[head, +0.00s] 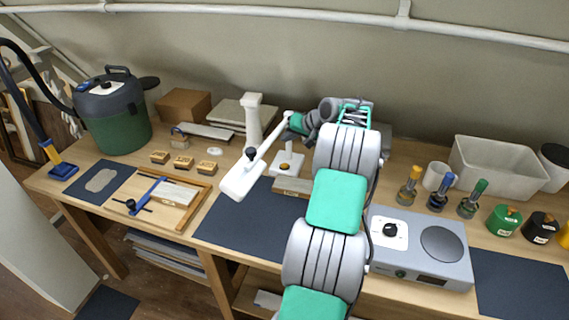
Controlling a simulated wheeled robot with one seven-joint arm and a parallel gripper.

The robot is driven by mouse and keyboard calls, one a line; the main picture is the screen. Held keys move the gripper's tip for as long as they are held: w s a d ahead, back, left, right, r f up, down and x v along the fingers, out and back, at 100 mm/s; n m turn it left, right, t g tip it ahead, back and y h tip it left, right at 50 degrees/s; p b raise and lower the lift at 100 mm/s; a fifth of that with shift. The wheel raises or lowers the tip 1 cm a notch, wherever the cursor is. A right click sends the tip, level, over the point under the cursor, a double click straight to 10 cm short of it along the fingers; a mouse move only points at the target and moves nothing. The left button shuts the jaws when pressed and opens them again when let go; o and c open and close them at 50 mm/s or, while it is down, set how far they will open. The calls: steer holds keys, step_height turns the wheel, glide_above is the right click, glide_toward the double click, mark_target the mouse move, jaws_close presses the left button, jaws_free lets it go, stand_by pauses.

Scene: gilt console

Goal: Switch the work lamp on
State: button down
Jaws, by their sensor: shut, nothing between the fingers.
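The white work lamp stands near the middle of the table in the head view. Its flat white head (243,179) hangs low at the left, with a dark knob (251,152) above it. Its thin white arm (273,138) slants up to the right. Its white base (288,163) has a small orange-brown spot on top; I cannot tell if this is the switch. My gripper (291,131) is shut and empty, above the base and close to the upper end of the lamp's arm. The fingertips are small and partly hidden, and contact cannot be told.
A white pillar-like piece (252,117) stands left of the lamp, behind a dark mat (240,222). A grey box with a dial (424,250) stands at the right, near several capped bottles. A green-grey canister (114,112) is at the far left. My arm hides part of the table.

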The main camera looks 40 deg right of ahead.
mark_target(287, 166)
steer(key=f+b, duration=0.3)
steer(key=f, duration=0.1)
steer(key=f+b, duration=0.3)
steer(key=f, duration=0.1)
steer(key=shift+w+a+f, duration=0.15)
steer(key=shift+w+f, duration=0.05)
steer(key=shift+f, duration=0.2)
steer(key=shift+f+b, duration=0.1)
steer(key=shift+b, duration=0.2)
stand_by(1.3)
steer(key=shift+s+f, duration=0.1)
steer(key=shift+f, duration=0.25)
steer(key=shift+f+b, duration=0.35)
steer(key=shift+f, duration=0.05)
stand_by(0.7)
steer(key=shift+r+p, duration=0.65)
steer(key=shift+r, duration=0.2)
